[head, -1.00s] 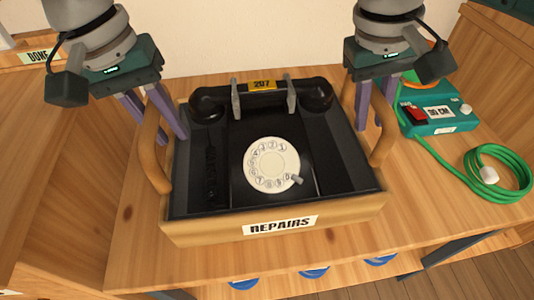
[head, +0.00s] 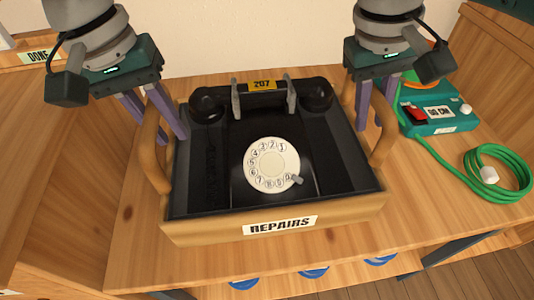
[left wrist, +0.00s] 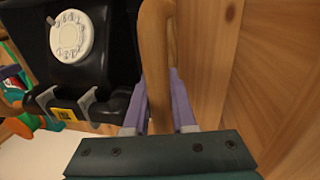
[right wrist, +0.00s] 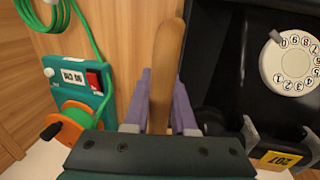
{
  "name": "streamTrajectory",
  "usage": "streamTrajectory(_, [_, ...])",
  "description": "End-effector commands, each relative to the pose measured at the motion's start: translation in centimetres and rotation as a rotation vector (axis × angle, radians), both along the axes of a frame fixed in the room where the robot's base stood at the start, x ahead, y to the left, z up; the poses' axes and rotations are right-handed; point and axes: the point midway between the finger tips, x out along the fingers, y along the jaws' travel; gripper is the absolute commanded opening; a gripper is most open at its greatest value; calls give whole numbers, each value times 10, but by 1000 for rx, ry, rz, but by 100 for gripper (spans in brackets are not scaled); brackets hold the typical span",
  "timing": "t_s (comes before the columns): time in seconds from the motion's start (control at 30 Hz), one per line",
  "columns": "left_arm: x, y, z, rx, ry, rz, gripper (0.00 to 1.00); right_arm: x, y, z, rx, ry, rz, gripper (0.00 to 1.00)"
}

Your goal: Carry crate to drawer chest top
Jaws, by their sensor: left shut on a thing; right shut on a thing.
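The wooden crate (head: 215,233) with a "REPAIRS" label sits at the middle of the head view, over the wooden table. A black dial phone (head: 262,110) with a white dial and a yellow "207" tag lies inside it. My left gripper (head: 170,138) is shut on the crate's left handle (head: 148,150), which runs between its purple fingers in the left wrist view (left wrist: 157,70). My right gripper (head: 370,128) is shut on the right handle (head: 384,140), also seen between the fingers in the right wrist view (right wrist: 166,70). Whether the crate's underside touches the table is hidden.
A teal cable reel box (head: 437,116) with a red switch stands right of the crate. Its green cable (head: 495,188) lies coiled at the table's right. A "DONE" label (head: 38,57) shows on wood at upper left. Bare tabletop (head: 125,235) surrounds the crate's front left.

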Motion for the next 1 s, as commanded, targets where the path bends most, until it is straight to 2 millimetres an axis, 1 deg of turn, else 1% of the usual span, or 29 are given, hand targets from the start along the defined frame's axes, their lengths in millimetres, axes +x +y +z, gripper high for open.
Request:
streamTrajectory(0.23, [1,0,5,-1,-3,1,0,1,-1,5,-2,-3,0,0])
streamTrajectory(0.37, [1,0,12,-1,-3,1,0,1,-1,12,-2,-3,0,0])
streamTrajectory(0.7, [1,0,44,-1,-3,1,0,1,-1,44,-2,-3,0,0])
streamTrajectory(0.8, [1,0,50,0,-3,1,0,1,-1,50,-2,-3,0,0])
streamTrajectory(1.0, [1,0,52,0,-3,1,0,1,-1,52,-2,-3,0,0])
